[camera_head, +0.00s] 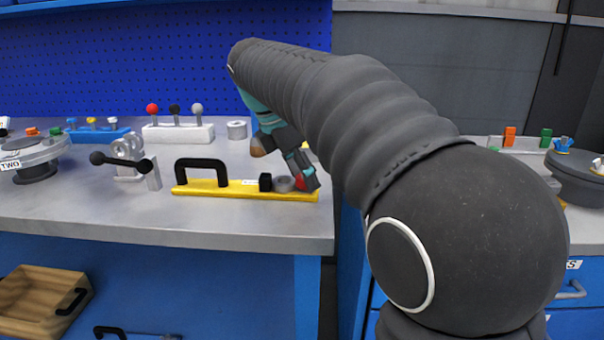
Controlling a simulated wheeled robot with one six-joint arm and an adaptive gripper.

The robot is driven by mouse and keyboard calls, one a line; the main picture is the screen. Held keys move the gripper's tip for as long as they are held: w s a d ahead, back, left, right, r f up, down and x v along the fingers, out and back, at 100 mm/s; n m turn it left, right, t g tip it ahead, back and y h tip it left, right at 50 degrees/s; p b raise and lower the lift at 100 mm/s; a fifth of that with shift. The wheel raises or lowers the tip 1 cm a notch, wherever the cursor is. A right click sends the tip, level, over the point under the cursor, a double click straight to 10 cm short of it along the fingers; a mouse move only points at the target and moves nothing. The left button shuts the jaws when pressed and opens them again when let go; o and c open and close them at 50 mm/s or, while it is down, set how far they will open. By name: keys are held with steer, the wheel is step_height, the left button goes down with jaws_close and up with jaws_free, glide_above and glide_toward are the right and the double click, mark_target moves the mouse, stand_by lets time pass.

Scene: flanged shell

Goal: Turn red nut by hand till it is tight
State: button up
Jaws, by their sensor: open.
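The red nut (300,183) shows as a small red patch near the right end of the yellow bar (240,190) on the grey bench. A grey round part (283,184) and a black knob (265,182) sit on the bar just left of the nut. A black handle (202,170) stands on the bar's left part.
A crank with a black knob (97,158) stands left of the bar. Behind are a white block with red, black and grey knobs (178,133) and a grey ring (237,130). A round flanged shell (34,152) is far left. The bench's front strip (200,219) is clear.

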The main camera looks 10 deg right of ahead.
steer(key=c, duration=1.2)
steer(key=shift+o, duration=0.2)
steer(key=shift+m, duration=0.4)
steer(key=m+g, duration=0.2)
steer(key=m, duration=0.3)
steer(key=shift+w, duration=0.2)
steer(key=m+g, duration=0.1)
steer(key=m, duration=0.2)
steer(key=m+g+y, duration=0.1)
steer(key=m, duration=0.2)
steer(key=shift+d, duration=0.1)
steer(key=shift+m+y, duration=0.3)
steer(key=shift+m, duration=0.1)
